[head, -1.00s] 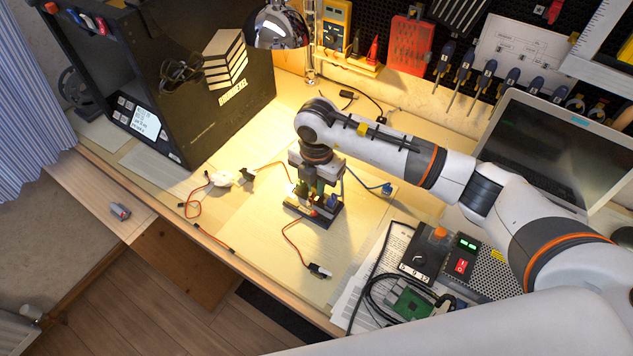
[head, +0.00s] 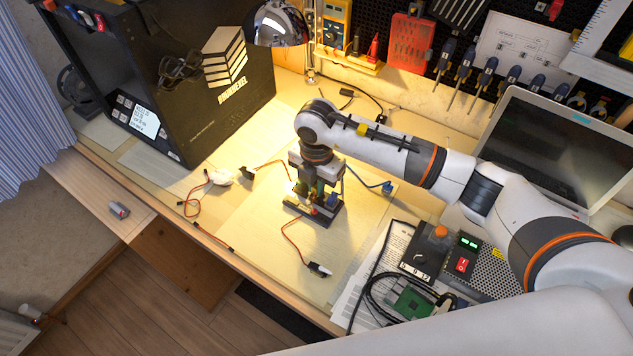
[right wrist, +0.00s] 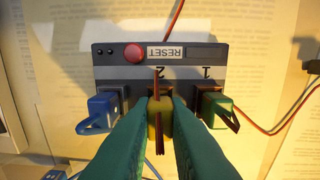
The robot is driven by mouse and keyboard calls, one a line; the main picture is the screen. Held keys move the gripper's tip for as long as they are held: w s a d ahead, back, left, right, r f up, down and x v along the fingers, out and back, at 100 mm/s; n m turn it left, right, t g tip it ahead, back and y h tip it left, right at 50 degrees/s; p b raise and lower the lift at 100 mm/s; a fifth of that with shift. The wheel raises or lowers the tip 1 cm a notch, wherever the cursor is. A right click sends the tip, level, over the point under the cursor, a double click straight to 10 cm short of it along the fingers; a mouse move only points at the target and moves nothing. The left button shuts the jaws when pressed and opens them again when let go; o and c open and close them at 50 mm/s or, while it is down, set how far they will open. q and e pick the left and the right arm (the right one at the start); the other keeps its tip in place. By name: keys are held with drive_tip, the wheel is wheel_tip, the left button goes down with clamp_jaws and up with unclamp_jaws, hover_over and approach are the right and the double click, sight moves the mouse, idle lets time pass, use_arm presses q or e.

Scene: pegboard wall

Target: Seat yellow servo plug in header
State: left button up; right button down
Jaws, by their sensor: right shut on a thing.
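The header is a dark grey block (right wrist: 200,72) with a red button, a RESET label and slots numbered 1 and 2; in the head view it is the dark base (head: 322,217) under my right gripper. My right gripper (right wrist: 160,122) has its green fingers shut on the yellow servo plug (right wrist: 160,108), which lines up with slot 2. Whether the plug is fully in the slot cannot be told, as the fingers and plug hide the opening. A blue plug (right wrist: 101,110) stands at the slot to the left, and a green plug (right wrist: 215,108) at slot 1. My left gripper is out of view.
Loose cabled connectors lie on the bench: a black one (head: 319,269) in front and a dark one (head: 246,172) to the left. A printer-like black enclosure (head: 215,85) stands left. A power unit (head: 462,255) and green board (head: 411,301) are at right.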

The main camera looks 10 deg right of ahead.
drive_tip(key=shift+f, duration=0.4)
drive_tip(key=c, duration=1.3)
unclamp_jaws()
drive_tip(key=shift+c, duration=0.2)
drive_tip(key=shift+r, duration=0.1)
drive_tip(key=shift+r+p, duration=1.7)
drive_tip(key=shift+r, duration=0.8)
